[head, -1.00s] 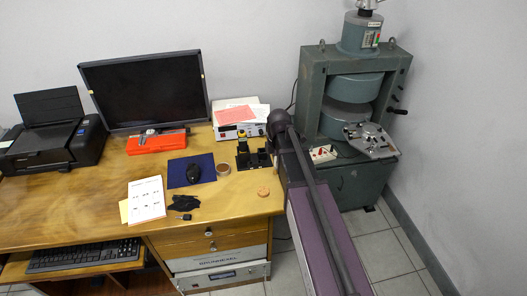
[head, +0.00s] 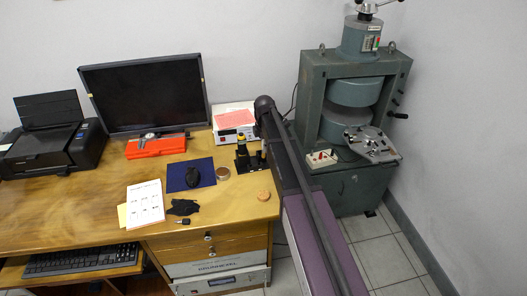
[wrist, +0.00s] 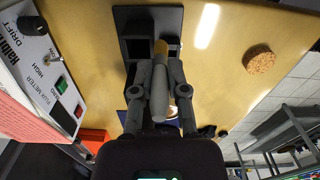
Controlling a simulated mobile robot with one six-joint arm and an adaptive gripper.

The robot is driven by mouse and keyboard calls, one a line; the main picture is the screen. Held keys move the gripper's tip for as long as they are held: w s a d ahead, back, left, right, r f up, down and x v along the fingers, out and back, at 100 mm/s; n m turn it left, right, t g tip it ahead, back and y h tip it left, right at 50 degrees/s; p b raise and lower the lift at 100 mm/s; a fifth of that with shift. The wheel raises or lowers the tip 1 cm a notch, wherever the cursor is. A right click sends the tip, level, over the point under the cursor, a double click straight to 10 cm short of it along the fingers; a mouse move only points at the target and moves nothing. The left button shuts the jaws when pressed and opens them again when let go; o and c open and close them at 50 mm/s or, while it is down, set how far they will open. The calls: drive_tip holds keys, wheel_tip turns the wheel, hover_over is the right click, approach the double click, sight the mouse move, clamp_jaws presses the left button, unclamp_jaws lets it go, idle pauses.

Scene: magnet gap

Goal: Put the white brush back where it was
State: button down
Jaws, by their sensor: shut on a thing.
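My gripper (wrist: 161,80) is shut on the white brush (wrist: 160,98) in the wrist view. The brush is a pale grey-white cylinder with a tan end (wrist: 160,47) pointing away from the wrist. A black holder (wrist: 148,18) with square compartments stands on the desk just beyond the fingers. The tan end overlaps the holder in the picture, near its right compartment; I cannot tell whether it is inside.
A flux meter box (wrist: 45,62) with papers stands close on the left in the wrist view. A cork disc (wrist: 260,59) lies to the right. In the head view, a tape roll (head: 222,172) and blue mat (head: 178,182) lie left of the holder.

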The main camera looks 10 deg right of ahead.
drive_tip(key=shift+w, duration=0.1)
drive_tip(key=shift+w+a, duration=0.1)
drive_tip(key=shift+w, duration=0.5)
wheel_tip(320, 180, down, 4)
drive_tip(key=b, duration=0.3)
drive_tip(key=shift+r+b, duration=0.2)
drive_tip(key=shift+b, duration=0.15)
drive_tip(key=c, duration=0.6)
unclamp_jaws()
drive_tip(key=shift+c, duration=0.2)
drive_tip(key=shift+r, duration=0.2)
wheel_tip(320, 180, up, 12)
drive_tip(key=p, duration=1.2)
drive_tip(key=shift+f, duration=0.2)
